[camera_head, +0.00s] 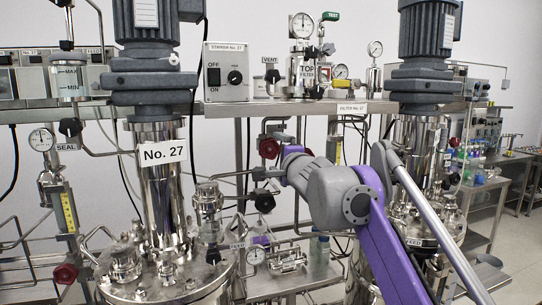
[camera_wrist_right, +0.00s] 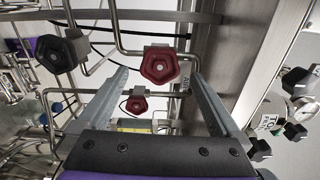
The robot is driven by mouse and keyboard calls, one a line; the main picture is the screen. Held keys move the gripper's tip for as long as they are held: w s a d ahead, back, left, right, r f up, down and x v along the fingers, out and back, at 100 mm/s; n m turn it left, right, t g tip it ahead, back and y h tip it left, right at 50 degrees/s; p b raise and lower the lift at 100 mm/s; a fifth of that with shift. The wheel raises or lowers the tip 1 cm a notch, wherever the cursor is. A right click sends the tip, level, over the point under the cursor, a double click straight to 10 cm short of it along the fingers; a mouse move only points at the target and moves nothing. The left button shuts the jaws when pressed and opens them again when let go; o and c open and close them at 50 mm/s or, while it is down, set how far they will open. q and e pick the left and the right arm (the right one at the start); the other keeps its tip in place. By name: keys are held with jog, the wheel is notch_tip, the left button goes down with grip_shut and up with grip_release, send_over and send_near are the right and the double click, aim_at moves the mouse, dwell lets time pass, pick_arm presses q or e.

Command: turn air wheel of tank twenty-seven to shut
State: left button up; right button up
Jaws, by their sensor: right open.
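Tank twenty-seven is the steel tank bearing the "No. 27" plate (camera_head: 164,152) at the left of the head view. A dark red wheel (camera_head: 268,148) sits on the pipework right of it. The wrist view shows a dark red wheel (camera_wrist_right: 165,62), a smaller red wheel (camera_wrist_right: 137,104) and a black wheel (camera_wrist_right: 62,52). My left gripper is out of view.
Another red wheel (camera_head: 65,273) is at the lower left. A stirrer control box (camera_head: 226,72) stands on the steel shelf above. A second tank (camera_head: 415,175) stands right, partly behind my right arm. Bent pipes crowd the space around my gripper.

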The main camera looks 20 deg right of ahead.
jog(key=s+b, duration=0.1)
jog(key=s, duration=0.4)
jog(key=shift+s, duration=0.15)
dwell(1.8)
